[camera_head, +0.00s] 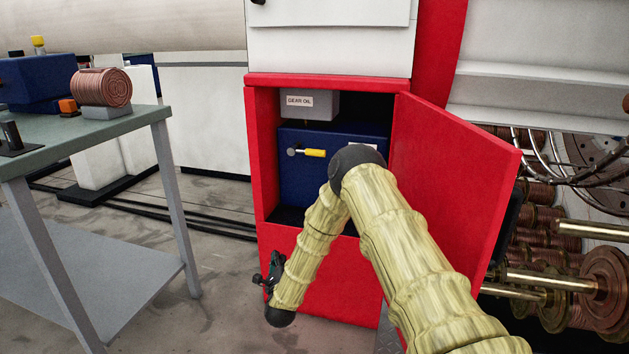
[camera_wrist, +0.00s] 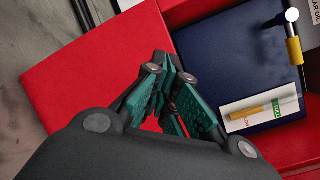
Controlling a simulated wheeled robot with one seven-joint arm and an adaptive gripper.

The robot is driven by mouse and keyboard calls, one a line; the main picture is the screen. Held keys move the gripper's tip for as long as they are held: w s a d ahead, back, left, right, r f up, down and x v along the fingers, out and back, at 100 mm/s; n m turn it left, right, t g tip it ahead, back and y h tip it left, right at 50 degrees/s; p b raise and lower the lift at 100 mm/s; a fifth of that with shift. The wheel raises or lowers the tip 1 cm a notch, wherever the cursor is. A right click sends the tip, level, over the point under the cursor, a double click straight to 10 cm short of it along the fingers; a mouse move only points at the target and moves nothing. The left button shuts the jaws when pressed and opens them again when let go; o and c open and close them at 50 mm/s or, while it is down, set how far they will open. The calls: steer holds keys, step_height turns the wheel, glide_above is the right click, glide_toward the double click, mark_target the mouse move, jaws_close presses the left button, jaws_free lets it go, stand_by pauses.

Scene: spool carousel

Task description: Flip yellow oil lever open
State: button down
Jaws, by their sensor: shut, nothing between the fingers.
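The yellow oil lever (camera_head: 315,153) is on the front of a dark blue box (camera_head: 300,185) inside the red cabinet. In the head view it lies about level, with its yellow grip to the right and a grey knob to the left. In the wrist view the lever (camera_wrist: 293,48) is at the upper right, apart from my fingers. My gripper (camera_head: 272,270) is low in front of the cabinet, below and left of the lever. In the wrist view my gripper (camera_wrist: 168,68) has its teal fingers together, with nothing between them.
The red cabinet door (camera_head: 450,180) stands open to the right. A grey box labelled GEAR OIL (camera_head: 310,104) sits above the blue box. A label (camera_wrist: 262,107) with a lever picture is on the blue box. A green-topped table (camera_head: 75,140) stands at the left; copper spools (camera_head: 605,285) are at right.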

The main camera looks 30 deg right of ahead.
mark_target(309, 152)
steer(key=w+d+r+m+h, duration=0.2)
steer(key=d+r+m+h, duration=0.2)
steer(key=d+r+m, duration=0.3)
steer(key=w+d+r+m+g+h+p, duration=0.1)
steer(key=d+r+m+h, duration=0.4)
steer(key=r, duration=0.5)
steer(key=w+d+m, duration=0.1)
steer(key=d+m, duration=0.1)
steer(key=shift+d+r+m+g+h, duration=0.2)
steer(key=shift+m+g+h, duration=0.1)
steer(key=w+d+r+b, duration=0.2)
steer(key=w+d+r, duration=0.3)
steer(key=r, duration=0.3)
steer(key=shift+w+d+b, duration=0.15)
steer(key=shift+d+b, duration=0.25)
steer(key=shift+d, duration=0.25)
steer(key=shift+r, duration=0.1)
steer(key=shift+r, duration=0.1)
